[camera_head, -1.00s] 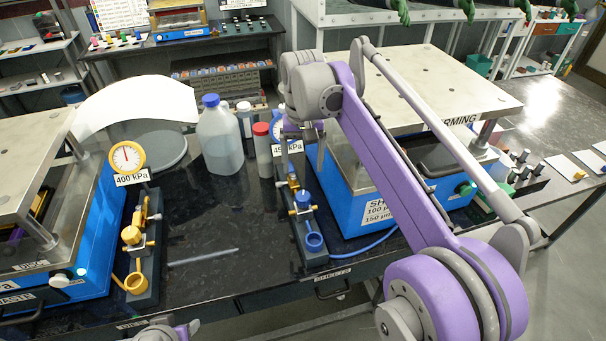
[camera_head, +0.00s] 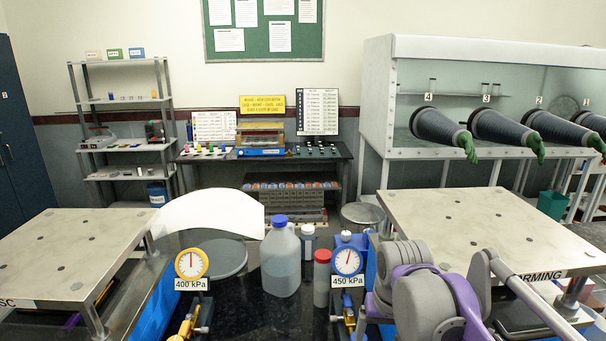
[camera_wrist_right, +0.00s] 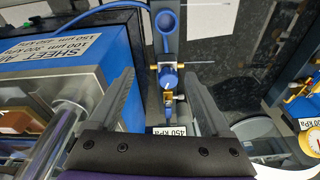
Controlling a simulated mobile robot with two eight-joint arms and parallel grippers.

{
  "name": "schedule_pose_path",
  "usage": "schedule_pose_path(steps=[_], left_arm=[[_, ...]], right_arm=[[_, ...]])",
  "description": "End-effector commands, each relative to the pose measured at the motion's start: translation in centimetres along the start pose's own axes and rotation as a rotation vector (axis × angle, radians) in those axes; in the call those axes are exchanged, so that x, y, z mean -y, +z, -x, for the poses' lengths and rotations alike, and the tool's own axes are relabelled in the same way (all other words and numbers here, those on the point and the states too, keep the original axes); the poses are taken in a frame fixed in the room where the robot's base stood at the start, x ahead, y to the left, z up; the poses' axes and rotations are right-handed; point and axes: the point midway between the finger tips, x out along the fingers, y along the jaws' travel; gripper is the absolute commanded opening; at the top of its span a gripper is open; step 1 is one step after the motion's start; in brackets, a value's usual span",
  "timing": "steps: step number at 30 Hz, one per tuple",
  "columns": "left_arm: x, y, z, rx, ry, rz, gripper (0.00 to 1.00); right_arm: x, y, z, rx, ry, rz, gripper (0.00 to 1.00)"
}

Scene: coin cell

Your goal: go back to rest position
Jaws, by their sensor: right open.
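My right arm (camera_head: 430,300) enters the head view from the lower right, in front of the forming press. Its gripper tips are hidden in that view. In the right wrist view my right gripper (camera_wrist_right: 160,92) is open, with a dark finger on each side and nothing clamped. A blue-and-brass valve (camera_wrist_right: 168,80) with a blue ring handle shows between the fingers in the picture. I cannot tell how far below them it is. My left gripper is out of view.
The 450 kPa gauge (camera_head: 347,262), a red-capped bottle (camera_head: 322,280) and a blue-capped jug (camera_head: 281,262) stand left of my right arm. The forming press plate (camera_head: 470,225) is behind it. The 400 kPa gauge (camera_head: 191,264) and another press plate (camera_head: 70,255) are at left.

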Motion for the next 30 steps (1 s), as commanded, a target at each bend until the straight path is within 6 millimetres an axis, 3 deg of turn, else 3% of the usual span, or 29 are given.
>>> schedule_pose_path(steps=[1, 9, 15, 19, 30], left_arm=[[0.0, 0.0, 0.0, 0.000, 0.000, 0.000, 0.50], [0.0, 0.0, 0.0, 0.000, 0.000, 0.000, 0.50], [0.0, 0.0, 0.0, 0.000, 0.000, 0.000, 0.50], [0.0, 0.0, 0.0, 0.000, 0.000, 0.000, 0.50], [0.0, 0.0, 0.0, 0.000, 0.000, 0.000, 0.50]], right_arm=[[-0.6, 2.3, -0.8, -0.034, -0.004, 0.011, 0.81], [-3.1, 12.5, -6.5, -0.218, -0.014, 0.073, 0.81], [-4.1, 17.5, -10.2, -0.307, -0.011, 0.104, 0.81], [-4.3, 18.6, -11.2, -0.329, -0.010, 0.111, 0.81], [-4.3, 18.7, -11.3, -0.332, -0.010, 0.112, 0.81]])
